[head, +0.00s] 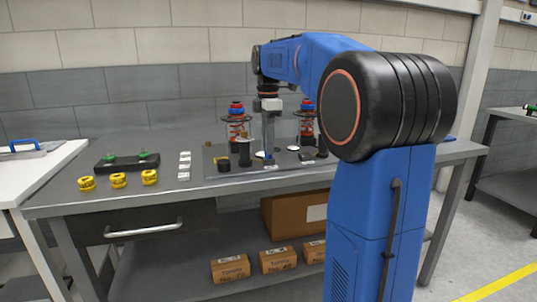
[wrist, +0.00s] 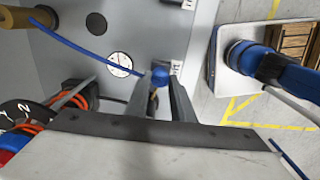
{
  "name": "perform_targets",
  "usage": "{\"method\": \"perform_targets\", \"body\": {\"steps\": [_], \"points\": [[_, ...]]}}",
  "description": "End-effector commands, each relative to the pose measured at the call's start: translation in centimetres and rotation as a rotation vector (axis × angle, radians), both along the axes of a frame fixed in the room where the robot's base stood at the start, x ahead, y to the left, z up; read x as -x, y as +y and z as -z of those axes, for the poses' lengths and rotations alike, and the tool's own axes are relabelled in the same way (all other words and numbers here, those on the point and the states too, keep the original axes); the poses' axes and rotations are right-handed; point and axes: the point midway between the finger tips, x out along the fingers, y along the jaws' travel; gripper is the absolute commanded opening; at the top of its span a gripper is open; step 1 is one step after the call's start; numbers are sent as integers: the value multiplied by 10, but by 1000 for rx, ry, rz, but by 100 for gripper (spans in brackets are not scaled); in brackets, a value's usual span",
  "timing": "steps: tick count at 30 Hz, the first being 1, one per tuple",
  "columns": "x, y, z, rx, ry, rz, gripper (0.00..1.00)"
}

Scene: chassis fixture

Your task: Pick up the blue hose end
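The blue hose (wrist: 85,50) runs across the grey plate in the wrist view, from a brass-coloured cylinder at upper left towards my fingertips. Its rounded blue end (wrist: 161,76) lies between the tips of my gripper (wrist: 160,84). The two fingers are apart, one on each side of the end, very close to it. I cannot tell whether they press on it. In the head view my gripper (head: 269,153) points down, low over the fixture plate (head: 215,172), and the hose end is too small to make out.
Yellow rings (head: 118,180), white blocks (head: 184,166) and a black holder (head: 127,163) sit to the left on the bench. The plate's edge runs just right of my gripper.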

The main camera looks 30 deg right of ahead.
Motion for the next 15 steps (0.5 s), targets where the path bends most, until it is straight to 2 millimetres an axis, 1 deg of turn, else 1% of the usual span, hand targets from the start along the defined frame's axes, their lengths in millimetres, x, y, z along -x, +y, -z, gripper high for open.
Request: {"method": "perform_targets", "body": {"steps": [10, 13, 15], "points": [[0, 0, -1, 0, 0, 0, 0], [0, 0, -8, 0, 0, 0, 0], [-1, 0, -17, 1, -2, 0, 0]]}}
